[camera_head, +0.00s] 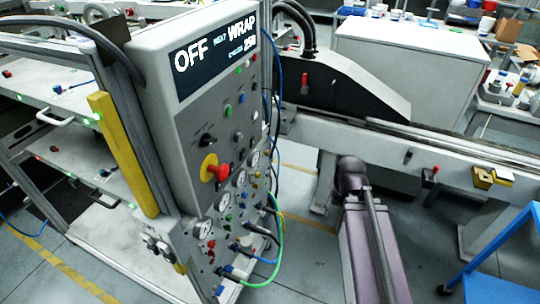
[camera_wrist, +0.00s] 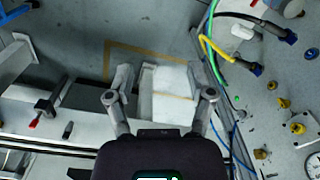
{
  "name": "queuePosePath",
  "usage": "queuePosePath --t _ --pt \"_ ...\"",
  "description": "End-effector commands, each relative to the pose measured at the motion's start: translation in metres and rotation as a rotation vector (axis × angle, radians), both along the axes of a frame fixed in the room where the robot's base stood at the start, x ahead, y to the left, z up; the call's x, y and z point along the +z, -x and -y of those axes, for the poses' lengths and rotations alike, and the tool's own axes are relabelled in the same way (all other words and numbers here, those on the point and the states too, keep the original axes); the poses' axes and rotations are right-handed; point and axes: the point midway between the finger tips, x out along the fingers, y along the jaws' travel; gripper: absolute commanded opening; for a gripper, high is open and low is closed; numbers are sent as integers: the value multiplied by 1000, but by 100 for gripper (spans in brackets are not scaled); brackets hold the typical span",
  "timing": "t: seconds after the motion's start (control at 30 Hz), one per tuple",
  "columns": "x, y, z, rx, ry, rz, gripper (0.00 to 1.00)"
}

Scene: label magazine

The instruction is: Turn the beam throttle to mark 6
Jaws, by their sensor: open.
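The grey control panel (camera_head: 205,110) stands at left centre in the head view, with a display reading OFF and WRAP. It carries a black knob (camera_head: 207,139), a red stop button on yellow (camera_head: 214,170), small coloured buttons and several gauges. I cannot tell which control is the beam throttle, and no mark 6 is legible. My gripper (camera_wrist: 162,98) is open in the wrist view, with nothing held. Beyond its fingers is a white box-like surface (camera_wrist: 172,108). The panel's side with hoses and fittings (camera_wrist: 285,104) is at right, apart from the fingers.
A long pale beam (camera_head: 385,150) runs to the right, bearing a small red-and-black fitting (camera_head: 430,175) and a yellow block (camera_head: 490,177). Green, blue and yellow hoses (camera_head: 278,250) hang from the panel. A blue frame (camera_head: 500,255) stands at lower right. Grey floor shows between.

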Motion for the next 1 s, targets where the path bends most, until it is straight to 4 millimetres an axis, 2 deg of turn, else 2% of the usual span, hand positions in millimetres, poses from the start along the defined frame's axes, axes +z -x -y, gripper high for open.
queuePosePath --t 0.17,0.5,0.8,1.0 --pt "-17 -15 -10 70 -98 22 69" --pt "-46 -72 -63 355 -476 202 69" --pt "-44 -130 -97 586 -796 527 69" --pt "-32 -168 -103 685 -951 807 69"
